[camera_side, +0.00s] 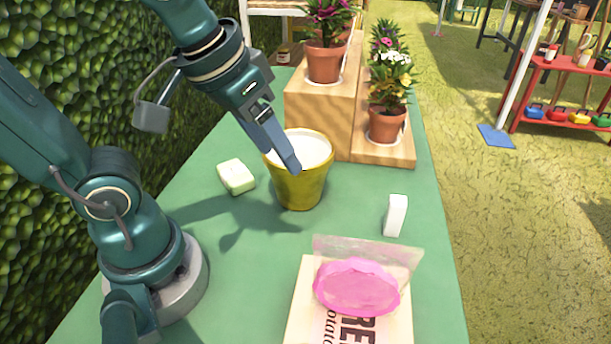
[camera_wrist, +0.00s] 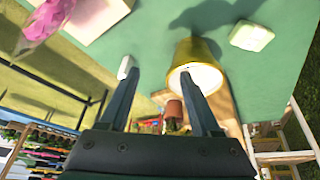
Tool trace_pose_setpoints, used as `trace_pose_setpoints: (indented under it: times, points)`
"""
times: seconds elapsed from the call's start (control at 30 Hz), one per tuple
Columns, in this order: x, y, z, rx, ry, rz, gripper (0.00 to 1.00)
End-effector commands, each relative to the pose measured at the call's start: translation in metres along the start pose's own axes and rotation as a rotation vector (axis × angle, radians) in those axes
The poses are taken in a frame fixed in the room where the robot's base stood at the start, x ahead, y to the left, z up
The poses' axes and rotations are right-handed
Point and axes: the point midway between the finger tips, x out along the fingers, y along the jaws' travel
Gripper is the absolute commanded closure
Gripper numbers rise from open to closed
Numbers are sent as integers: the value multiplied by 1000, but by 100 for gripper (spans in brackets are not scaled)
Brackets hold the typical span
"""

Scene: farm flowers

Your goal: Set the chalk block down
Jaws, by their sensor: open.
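A white block (camera_side: 396,215), which looks like the chalk block, stands upright on the green table, right of the yellow pot (camera_side: 299,190). In the wrist view the white block (camera_wrist: 124,66) shows beside the left finger's tip. My gripper (camera_side: 288,160) points down and overlaps the pot in the side view; I cannot tell how far it is from the pot. In the wrist view my gripper (camera_wrist: 160,74) has its fingers wide apart with nothing between them, and the pot (camera_wrist: 195,68) shows behind the right finger.
A pale cream-green block (camera_side: 236,177) lies left of the pot. A pink bag (camera_side: 357,287) rests on a printed board (camera_side: 308,300) at the front. A wooden step stand (camera_side: 318,118) with potted flowers stands behind. Green table (camera_side: 345,200) between pot and white block is clear.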

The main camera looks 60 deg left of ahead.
Motion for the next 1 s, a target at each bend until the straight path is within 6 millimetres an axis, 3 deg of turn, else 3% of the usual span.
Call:
trace_pose_setpoints:
  times: [0.1,0.3,1.0]
  points:
    - [2,-7,21,59,38,14,36]
    - [7,-11,37,118,66,22,36]
    - [8,-11,38,125,65,22,36]
